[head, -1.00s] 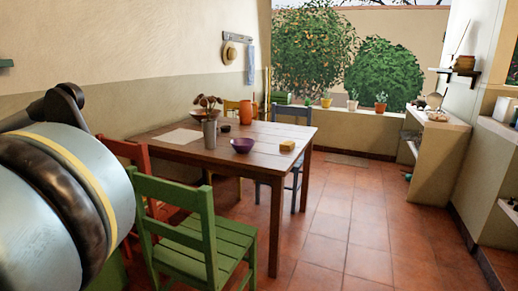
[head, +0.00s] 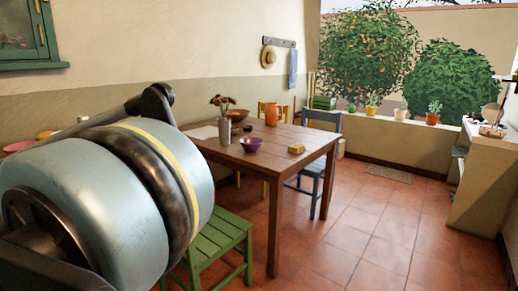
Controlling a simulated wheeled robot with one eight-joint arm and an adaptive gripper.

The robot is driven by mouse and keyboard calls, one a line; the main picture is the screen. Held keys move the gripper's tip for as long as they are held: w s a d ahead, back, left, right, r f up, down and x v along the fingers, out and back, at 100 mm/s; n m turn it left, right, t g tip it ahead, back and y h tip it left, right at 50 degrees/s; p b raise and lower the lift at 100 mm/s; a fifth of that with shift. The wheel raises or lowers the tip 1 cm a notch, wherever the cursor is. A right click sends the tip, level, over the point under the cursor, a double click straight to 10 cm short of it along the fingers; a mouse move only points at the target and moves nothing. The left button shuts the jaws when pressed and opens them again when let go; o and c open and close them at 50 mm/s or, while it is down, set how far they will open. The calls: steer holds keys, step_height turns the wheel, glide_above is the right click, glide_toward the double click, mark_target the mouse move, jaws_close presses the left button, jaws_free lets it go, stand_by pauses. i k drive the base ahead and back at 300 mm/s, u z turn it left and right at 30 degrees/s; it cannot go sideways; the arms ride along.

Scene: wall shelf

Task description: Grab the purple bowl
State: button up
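The purple bowl (head: 251,144) sits upright on the wooden table (head: 290,146), near its front edge. A large part of my arm fills the left foreground, well short of the bowl. My gripper is not visible.
A green chair (head: 216,243) stands at the table's near side, partly behind my arm. A blue chair (head: 322,165) is at the far right side. The tiled floor (head: 375,245) on the right is clear.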

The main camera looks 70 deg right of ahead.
mark_target(251, 146)
steer(key=z, duration=2.8)
steer(key=i, duration=0.5)
steer(key=u, duration=0.15)
steer(key=k, duration=0.5)
steer(key=z, duration=1.85)
